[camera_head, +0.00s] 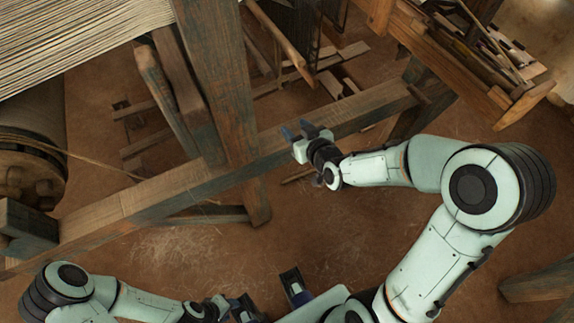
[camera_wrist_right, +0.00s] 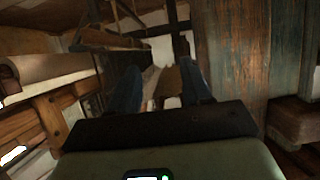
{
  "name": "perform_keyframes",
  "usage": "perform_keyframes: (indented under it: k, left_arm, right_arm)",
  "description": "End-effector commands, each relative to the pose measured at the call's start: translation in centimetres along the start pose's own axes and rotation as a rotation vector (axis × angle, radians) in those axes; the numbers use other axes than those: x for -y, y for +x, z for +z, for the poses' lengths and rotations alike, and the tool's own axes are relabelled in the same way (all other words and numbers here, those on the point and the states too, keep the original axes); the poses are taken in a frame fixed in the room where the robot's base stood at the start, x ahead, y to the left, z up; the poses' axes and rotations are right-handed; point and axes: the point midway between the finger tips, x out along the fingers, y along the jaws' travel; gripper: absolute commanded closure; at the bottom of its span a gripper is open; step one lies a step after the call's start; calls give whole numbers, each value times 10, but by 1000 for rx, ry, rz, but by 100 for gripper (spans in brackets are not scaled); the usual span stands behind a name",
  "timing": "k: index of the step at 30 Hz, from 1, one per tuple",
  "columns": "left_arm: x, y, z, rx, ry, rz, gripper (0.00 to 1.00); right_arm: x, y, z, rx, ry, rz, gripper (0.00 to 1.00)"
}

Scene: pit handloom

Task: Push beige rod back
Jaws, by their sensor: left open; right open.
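A light tan wooden rod (camera_head: 281,42), the likeliest beige rod, slants down through the loom frame in the head view, its lower end near the picture's upper middle. My right gripper (camera_head: 296,130) is open and apart from it, over the long horizontal beam and below the rod's lower end. In the right wrist view, my right gripper's blue fingers (camera_wrist_right: 161,88) stand apart. A brownish wooden piece shows between them; I cannot tell whether it is the rod. My left gripper (camera_head: 236,306) is open and empty low in the head view, partly cut off by the bottom edge.
A thick upright post (camera_head: 219,85) stands left of my right gripper. The long beam (camera_head: 160,192) crosses the head view diagonally. Stretched threads (camera_head: 75,35) fill the upper left. A wooden tray of tools (camera_head: 470,60) is at the upper right. Bare floor lies below the beam.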

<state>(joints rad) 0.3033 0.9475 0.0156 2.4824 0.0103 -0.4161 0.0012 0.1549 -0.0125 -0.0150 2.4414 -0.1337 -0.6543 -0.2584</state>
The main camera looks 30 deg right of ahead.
Motion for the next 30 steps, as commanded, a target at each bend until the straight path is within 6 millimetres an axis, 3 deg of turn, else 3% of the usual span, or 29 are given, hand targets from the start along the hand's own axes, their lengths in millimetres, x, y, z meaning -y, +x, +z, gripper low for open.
perform_keyframes:
  k: [9, 18, 30]
  left_arm:
    - [-7, -17, -2, -6, 2, 2, 57]
    - [-12, -29, -4, -10, 4, 4, 57]
    - [-13, -32, -5, -11, 4, 4, 57]
  right_arm:
    - [23, 15, 58, 175, 43, -6, 52]
    - [41, 17, 105, 316, 63, -2, 52]
    - [46, 16, 120, 361, 67, 2, 52]
